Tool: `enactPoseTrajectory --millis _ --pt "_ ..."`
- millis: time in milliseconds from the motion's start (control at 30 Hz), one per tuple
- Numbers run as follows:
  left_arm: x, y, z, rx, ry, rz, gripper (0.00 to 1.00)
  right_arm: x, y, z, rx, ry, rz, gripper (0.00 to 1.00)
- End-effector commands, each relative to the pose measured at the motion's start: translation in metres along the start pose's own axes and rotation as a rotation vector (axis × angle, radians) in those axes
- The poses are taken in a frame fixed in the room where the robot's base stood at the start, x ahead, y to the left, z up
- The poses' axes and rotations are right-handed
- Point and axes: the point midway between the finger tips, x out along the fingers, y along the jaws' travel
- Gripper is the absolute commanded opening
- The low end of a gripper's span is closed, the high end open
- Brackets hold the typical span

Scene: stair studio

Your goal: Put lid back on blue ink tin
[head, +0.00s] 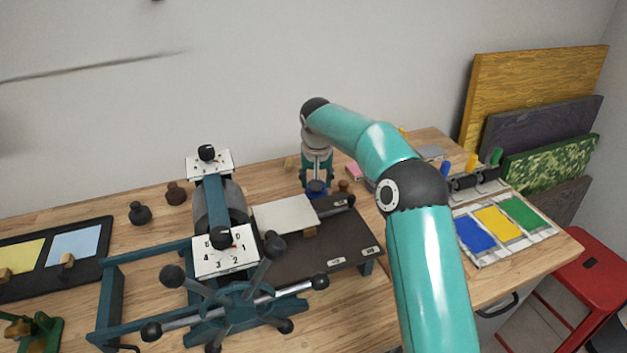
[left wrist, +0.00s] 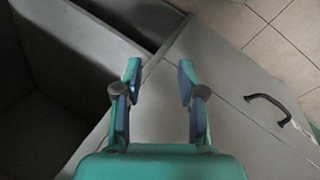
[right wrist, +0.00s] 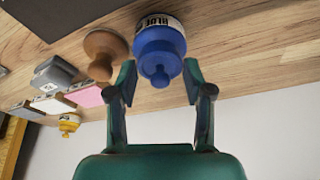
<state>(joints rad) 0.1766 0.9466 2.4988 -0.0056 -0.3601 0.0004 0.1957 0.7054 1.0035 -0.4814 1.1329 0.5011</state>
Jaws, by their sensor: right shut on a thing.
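The blue lid (right wrist: 158,62), with a round knob, shows in the right wrist view between the fingertips of my right gripper (right wrist: 160,80), which is shut on it. Right behind the lid is the tin with a white label reading BLUE (right wrist: 158,20). The lid lines up with the tin, but I cannot tell whether it is fully seated. In the head view my right gripper (head: 317,181) points down at the back of the table, with the blue lid (head: 317,189) at its tips. My left gripper (left wrist: 157,85) is open and empty, above a grey cabinet.
A brown wooden knob (right wrist: 104,50) stands close beside the tin. The etching press (head: 220,210) and its dark bed (head: 310,255) are in front and left. A tray of blue, yellow and green ink slabs (head: 545,232) lies at right, near a red stool (head: 590,270).

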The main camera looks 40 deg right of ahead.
Motion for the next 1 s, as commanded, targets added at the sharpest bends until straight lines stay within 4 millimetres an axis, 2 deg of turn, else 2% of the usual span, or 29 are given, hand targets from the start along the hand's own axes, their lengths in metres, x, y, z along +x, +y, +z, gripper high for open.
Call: enactPoseTrajectory --millis 133,167,300,333,567,667,700,1000 --pt "0.0000 0.0000 0.0000 0.000 0.000 0.000 0.40 0.0001 0.0000 0.0001 0.000 0.000 0.000 0.27" --pt "0.0000 0.0000 0.0000 0.000 0.000 0.000 0.40 0.0001 0.0000 0.0001 0.000 0.000 0.000 0.54" --pt "0.0000 0.0000 0.0000 0.000 0.000 0.000 0.40 0.0000 0.0000 0.0001 0.000 0.000 0.000 0.78" --pt "0.0000 0.0000 0.0000 0.000 0.000 0.000 0.40 0.0000 0.0000 0.0001 0.000 0.000 0.000 0.80" --pt "0.0000 0.0000 0.0000 0.000 0.000 0.000 0.40 0.0001 0.0001 0.0001 0.000 -0.001 0.000 0.82" --pt "0.0001 0.0000 0.0000 0.000 0.000 0.000 0.40 0.0001 0.0001 0.0001 0.000 -0.001 0.000 0.99" --pt "0.0001 0.0000 0.0000 0.000 0.000 0.000 0.40 0.0001 0.0001 0.0001 0.000 -0.001 0.000 1.00" --pt "-0.0002 0.0001 0.0000 0.000 0.000 0.000 0.40 -0.0003 0.0001 0.0000 0.000 0.000 0.000 1.00"
